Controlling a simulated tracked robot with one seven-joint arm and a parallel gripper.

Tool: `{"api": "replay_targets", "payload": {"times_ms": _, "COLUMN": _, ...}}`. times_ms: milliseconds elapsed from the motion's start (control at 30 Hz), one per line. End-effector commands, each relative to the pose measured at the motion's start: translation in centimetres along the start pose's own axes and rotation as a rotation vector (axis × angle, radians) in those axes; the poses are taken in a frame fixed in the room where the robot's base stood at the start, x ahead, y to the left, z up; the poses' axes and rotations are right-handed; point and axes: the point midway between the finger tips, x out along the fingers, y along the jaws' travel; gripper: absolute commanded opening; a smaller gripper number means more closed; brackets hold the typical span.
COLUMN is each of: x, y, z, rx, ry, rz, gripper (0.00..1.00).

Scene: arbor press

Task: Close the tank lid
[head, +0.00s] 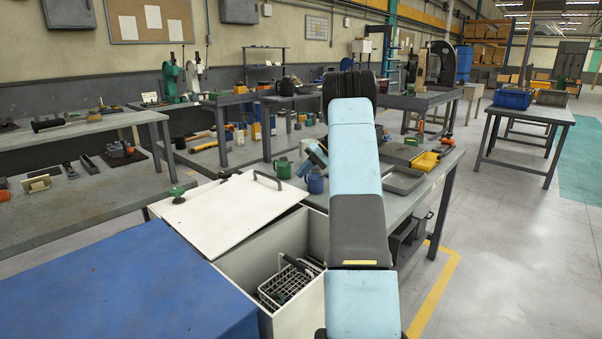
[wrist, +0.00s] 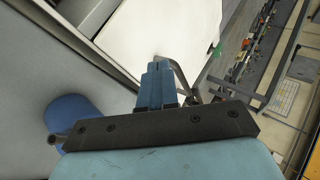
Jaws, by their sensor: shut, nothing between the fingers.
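The tank (head: 310,238) is a pale box at the lower middle of the head view, its near part uncovered. Its flat white lid (head: 225,215) lies toward the left and back, with a bar handle (head: 268,182) near its far edge. The lid also fills the top of the wrist view (wrist: 150,25). My gripper (head: 316,156) is partly hidden behind my arm, to the right of the handle. In the wrist view, my blue fingers (wrist: 157,68) are together and empty, pointing at the lid beside the dark handle (wrist: 182,78). I cannot tell whether they touch it.
A wire basket (head: 285,283) sits inside the tank. A blue jug (head: 315,182) and a green mug (head: 283,168) stand on the bench just behind. A blue-covered surface (head: 130,285) fills the lower left. Open floor (head: 510,250) lies at right.

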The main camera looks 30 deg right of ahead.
Motion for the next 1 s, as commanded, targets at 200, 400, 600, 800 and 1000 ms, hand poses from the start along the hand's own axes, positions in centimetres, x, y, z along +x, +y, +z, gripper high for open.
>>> {"api": "replay_targets", "payload": {"times_ms": 200, "x": -0.3, "y": -0.5, "z": -0.1, "rx": -0.002, "ry": 0.000, "rz": 0.000, "gripper": 0.00}}
{"api": "replay_targets", "payload": {"times_ms": 400, "x": -1.7, "y": -3.0, "z": -0.2, "rx": -0.006, "ry": -0.002, "rz": 0.000, "gripper": 0.00}}
{"api": "replay_targets", "payload": {"times_ms": 600, "x": -5.3, "y": -2.4, "z": -0.5, "rx": -0.003, "ry": -0.003, "rz": 0.001, "gripper": 0.00}}
{"api": "replay_targets", "payload": {"times_ms": 800, "x": -8.7, "y": -1.7, "z": -0.7, "rx": -0.005, "ry": -0.004, "rz": -0.001, "gripper": 0.00}}
{"api": "replay_targets", "payload": {"times_ms": 1000, "x": -10.9, "y": -1.3, "z": -0.8, "rx": -0.005, "ry": -0.006, "rz": 0.000, "gripper": 0.00}}
